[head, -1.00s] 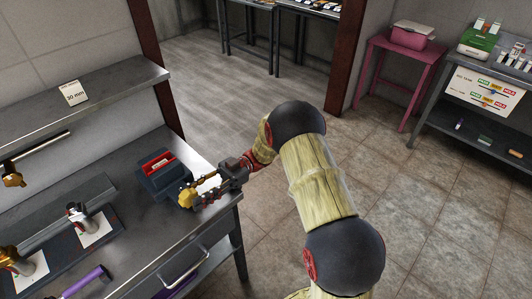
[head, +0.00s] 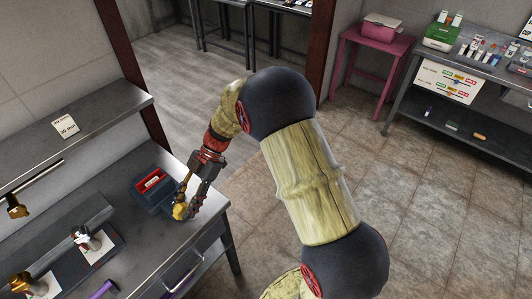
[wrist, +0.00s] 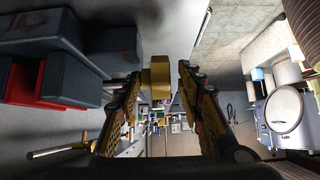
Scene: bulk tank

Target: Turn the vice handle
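The vice (head: 150,194) is a dark blue-grey block with a red piece in its jaws. It sits near the right end of the grey bench, and its dark body (wrist: 45,45) fills the left of the wrist view. A brass-coloured part, seemingly the vice handle (head: 180,211), is on the vice's near right side. It also shows in the wrist view (wrist: 158,77). My gripper (head: 184,200) reaches down to it from above. In the wrist view its two fingers are apart, one on each side of the brass part, with a visible gap on the right.
The bench (head: 150,240) has brass and silver tap-like fittings on its left and a purple handle (head: 103,289) at its front. A shelf (head: 100,115) with a label card runs above the bench's rear. A pink table (head: 370,50) stands farther off. Floor right of the bench is clear.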

